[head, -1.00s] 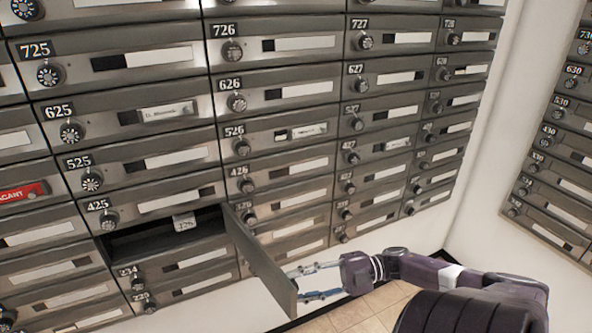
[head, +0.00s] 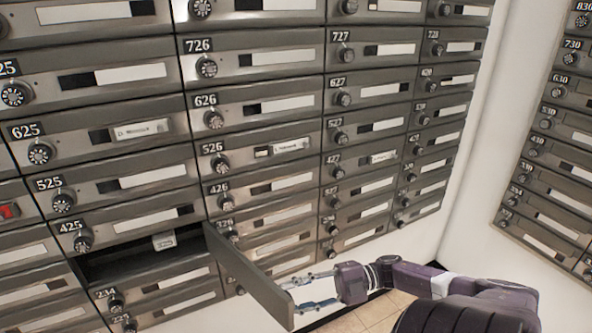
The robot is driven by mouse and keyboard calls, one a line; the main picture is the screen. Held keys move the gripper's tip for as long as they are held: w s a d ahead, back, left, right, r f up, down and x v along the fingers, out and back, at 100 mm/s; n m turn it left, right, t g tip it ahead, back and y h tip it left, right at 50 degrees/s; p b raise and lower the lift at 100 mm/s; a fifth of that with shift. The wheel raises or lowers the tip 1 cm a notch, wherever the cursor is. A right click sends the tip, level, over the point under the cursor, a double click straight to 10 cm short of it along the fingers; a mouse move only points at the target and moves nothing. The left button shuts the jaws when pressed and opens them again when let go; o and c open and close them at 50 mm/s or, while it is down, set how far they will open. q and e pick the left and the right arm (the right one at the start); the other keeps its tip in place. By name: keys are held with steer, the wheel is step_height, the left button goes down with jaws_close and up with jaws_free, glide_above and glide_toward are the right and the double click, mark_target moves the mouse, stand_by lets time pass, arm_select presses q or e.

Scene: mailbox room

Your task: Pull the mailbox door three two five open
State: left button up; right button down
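The compartment of mailbox 325 (head: 120,266) is open below mailbox 425, dark inside, with a white tag (head: 163,241) hanging at its top edge. Its door (head: 250,275) is swung out on its right-side hinge and points toward me. My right gripper (head: 308,294) is at the free end of this door, on its right side, with its two bluish fingers apart. I cannot tell whether the fingers touch the door. My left gripper is not in view.
Rows of shut mailboxes with round dials fill the wall, including mailbox 425 (head: 140,223) above and mailbox 234 (head: 165,284) below. A second bank of mailboxes (head: 555,180) stands at the right. Tiled floor (head: 375,312) shows below.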

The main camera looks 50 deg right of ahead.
steer(key=c, duration=1.7)
jaws_free()
steer(key=shift+w+d+r+t, duration=0.3)
steer(key=shift+w+r, duration=0.25)
steer(key=shift+r, duration=0.05)
steer(key=shift+c, duration=0.2)
steer(key=o, duration=0.4)
steer(key=shift+w+a+f, duration=0.1)
steer(key=shift+w, duration=0.15)
steer(key=shift+f, duration=0.1)
steer(key=shift+s+a+f, duration=0.1)
steer(key=shift+s, duration=0.15)
steer(key=v, duration=1.2)
